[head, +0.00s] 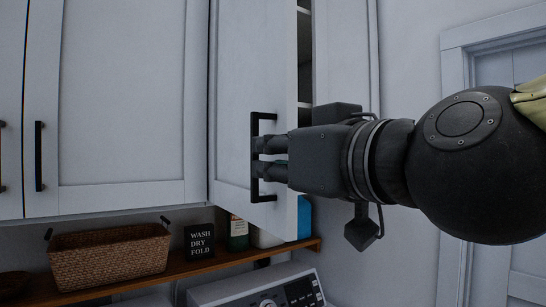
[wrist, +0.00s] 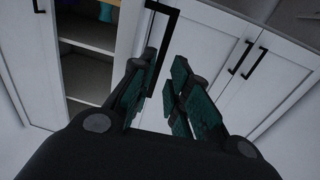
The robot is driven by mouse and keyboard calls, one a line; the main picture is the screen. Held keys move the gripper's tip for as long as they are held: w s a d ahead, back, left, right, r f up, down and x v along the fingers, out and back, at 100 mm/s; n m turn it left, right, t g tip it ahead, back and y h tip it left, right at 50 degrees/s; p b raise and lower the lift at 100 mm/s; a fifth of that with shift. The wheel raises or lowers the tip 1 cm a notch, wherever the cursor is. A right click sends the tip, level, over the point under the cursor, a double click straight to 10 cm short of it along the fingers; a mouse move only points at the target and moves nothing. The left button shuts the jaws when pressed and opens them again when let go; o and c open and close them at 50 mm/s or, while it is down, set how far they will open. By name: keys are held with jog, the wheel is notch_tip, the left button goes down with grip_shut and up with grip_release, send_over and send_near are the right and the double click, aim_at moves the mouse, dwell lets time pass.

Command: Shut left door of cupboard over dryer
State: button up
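The white cupboard door (head: 232,90) stands part open in the head view, with shelves showing past its right edge. Its black bar handle (head: 254,185) is upright near the door's lower right. My gripper (head: 262,156) is at the handle, its fingertips level with the handle's middle and overlapping the bar in the picture. In the wrist view the handle (wrist: 172,32) runs down toward the gap between my teal-padded fingers (wrist: 155,92). The fingers are apart. Whether they touch the handle cannot be told.
Closed white cupboard doors (head: 130,90) are on the left. Below is a wooden shelf (head: 190,265) with a wicker basket (head: 110,256), a black sign (head: 199,242) and bottles (head: 238,235). A white appliance (head: 240,290) stands under it. The open cupboard's interior (wrist: 85,75) shows in the wrist view.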

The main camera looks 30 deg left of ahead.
aim_at(256, 156)
jog(key=shift+p+x, duration=0.35)
jog(key=shift+x, duration=2.8)
grip_shut()
